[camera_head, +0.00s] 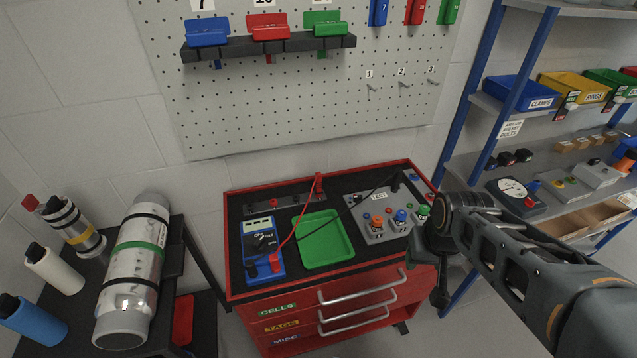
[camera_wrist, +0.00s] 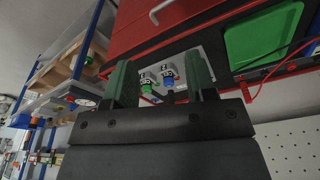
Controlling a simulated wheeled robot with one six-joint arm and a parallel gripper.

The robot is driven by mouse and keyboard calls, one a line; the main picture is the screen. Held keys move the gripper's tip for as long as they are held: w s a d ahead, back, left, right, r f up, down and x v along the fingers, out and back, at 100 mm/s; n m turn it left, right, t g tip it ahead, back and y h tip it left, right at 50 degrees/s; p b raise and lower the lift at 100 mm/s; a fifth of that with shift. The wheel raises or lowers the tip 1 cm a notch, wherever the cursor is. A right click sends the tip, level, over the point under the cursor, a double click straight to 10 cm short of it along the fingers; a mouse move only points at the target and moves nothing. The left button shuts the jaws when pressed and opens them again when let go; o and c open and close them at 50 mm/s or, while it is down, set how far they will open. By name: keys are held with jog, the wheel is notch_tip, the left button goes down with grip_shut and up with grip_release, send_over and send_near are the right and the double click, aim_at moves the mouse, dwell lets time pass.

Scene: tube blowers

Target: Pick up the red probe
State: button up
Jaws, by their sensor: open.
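The red probe (camera_head: 319,182) stands upright at the back edge of the red tool cart, behind the green tray. A red wire runs from it to the blue multimeter (camera_head: 262,248) at the cart's left. A black probe (camera_head: 395,183) stands farther right, with a black wire to the meter. My gripper (camera_head: 439,290) hangs beside the cart's front right side, well apart from the red probe. In the wrist view my gripper (camera_wrist: 158,62) shows two green fingers spread apart with nothing held between them.
The green tray (camera_head: 325,240) is empty. A grey test box (camera_head: 377,230) with coloured terminals sits at the cart's right. A pegboard (camera_head: 300,100) rises behind. A side table with a metal cylinder (camera_head: 135,265) stands left, and a blue-posted shelf (camera_head: 500,100) right.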

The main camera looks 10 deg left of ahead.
jog(key=w+a+n, duration=0.2)
jog(key=w+a, duration=0.8)
jog(key=w, duration=0.2)
jog(key=n+y+p, duration=0.1)
jog(key=n+p, duration=0.1)
send_near(318, 179)
jog(key=shift+t, duration=0.4)
jog(key=p+x, duration=0.1)
jog(key=x, duration=0.5)
jog(key=shift+w+a+f, duration=0.15)
jog(key=shift+w+a, duration=0.1)
jog(key=shift+p+x, duration=0.95)
jog(key=shift+x, duration=1.75)
jog(key=shift+d, duration=0.15)
jog(key=shift+c, duration=0.4)
grip_shut()
